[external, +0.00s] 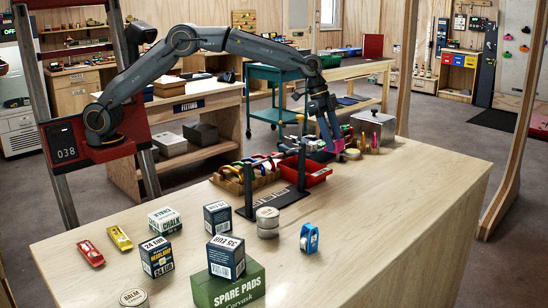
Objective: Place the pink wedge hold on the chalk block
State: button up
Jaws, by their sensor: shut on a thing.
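My gripper (333,142) points down over the far part of the workbench, near the red tray. It is shut on a small pink thing (338,147), which looks like the pink wedge hold; the fingers hide part of it. At this size I cannot tell whether it touches the bench. The chalk block (165,221) is a white and green box marked CHALK.
A dark stand with posts (275,196), a red tray (318,176) and a basket of colored gear (232,185) lie between my gripper and the chalk block. Boxes (158,257), tins (267,222) and a green SPARE PADS box (228,288) stand nearer. The bench's right side is clear.

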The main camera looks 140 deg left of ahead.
jog(key=shift+r, duration=1.45)
notch_tip(320, 180, up, 9)
jog(key=w+d+r+m, duration=0.1)
jog(key=w+d, duration=0.3)
jog(key=d, duration=0.8)
jog(key=m+h+p, duration=0.2)
jog(key=m+p, duration=0.1)
jog(key=m, duration=0.3)
send_over(165, 216)
jog(key=s, duration=0.2)
notch_tip(165, 216, down, 5)
jog(key=shift+h, duration=0.3)
jog(key=f, duration=0.3)
jog(key=f+p, duration=0.1)
jog(key=f, duration=0.3)
jog(key=f+p, duration=0.1)
jog(key=f, duration=0.3)
jog(key=shift+w+a+f, duration=0.1)
jog(key=shift+w+a, duration=0.15)
